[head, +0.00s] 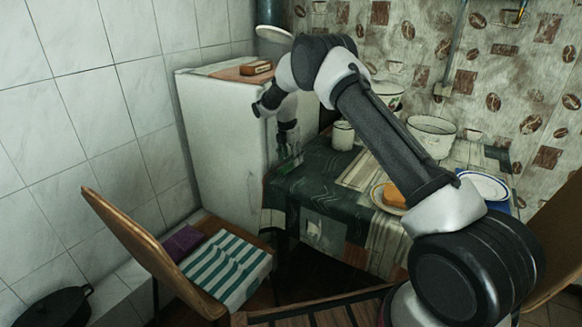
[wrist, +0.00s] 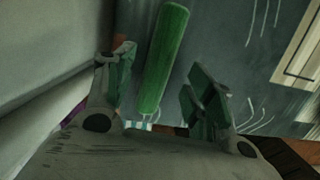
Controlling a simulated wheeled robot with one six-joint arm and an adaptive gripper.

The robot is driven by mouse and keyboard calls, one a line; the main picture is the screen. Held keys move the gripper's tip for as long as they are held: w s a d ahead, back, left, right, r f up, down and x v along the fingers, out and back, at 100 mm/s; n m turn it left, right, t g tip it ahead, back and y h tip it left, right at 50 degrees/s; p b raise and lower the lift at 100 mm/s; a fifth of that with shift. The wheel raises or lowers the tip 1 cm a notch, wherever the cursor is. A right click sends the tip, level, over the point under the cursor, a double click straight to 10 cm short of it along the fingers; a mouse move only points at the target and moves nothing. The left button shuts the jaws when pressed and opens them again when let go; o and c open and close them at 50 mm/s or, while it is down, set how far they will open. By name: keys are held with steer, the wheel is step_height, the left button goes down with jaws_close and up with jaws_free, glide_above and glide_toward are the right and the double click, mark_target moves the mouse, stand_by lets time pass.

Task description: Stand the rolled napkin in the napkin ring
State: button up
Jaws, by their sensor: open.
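The rolled napkin is a long green roll (wrist: 165,55); in the wrist view it lies between my open fingers, with gaps to both sides. Its near end is close to the palm. My gripper (wrist: 160,80) is open and not closed on it. In the head view my gripper (head: 287,160) is low over the left edge of the table, beside the white fridge; the roll cannot be clearly told there. A small orange-brown thing (wrist: 119,42) shows behind the left finger, mostly hidden; I cannot tell if it is the napkin ring.
The table (head: 318,190) has a dark green patterned cloth. A white mug (head: 343,136), an enamel pot (head: 433,138), a plate with an orange block (head: 393,194) and a white plate (head: 483,184) stand on it. The fridge (head: 222,150) is close left; a chair (head: 150,255) is in front.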

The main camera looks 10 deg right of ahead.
mark_target(291, 162)
steer(key=f, duration=0.3)
steer(key=shift+w+d, duration=0.1)
steer(key=shift+w, duration=0.15)
steer(key=c, duration=1)
steer(key=shift+c, duration=0.2)
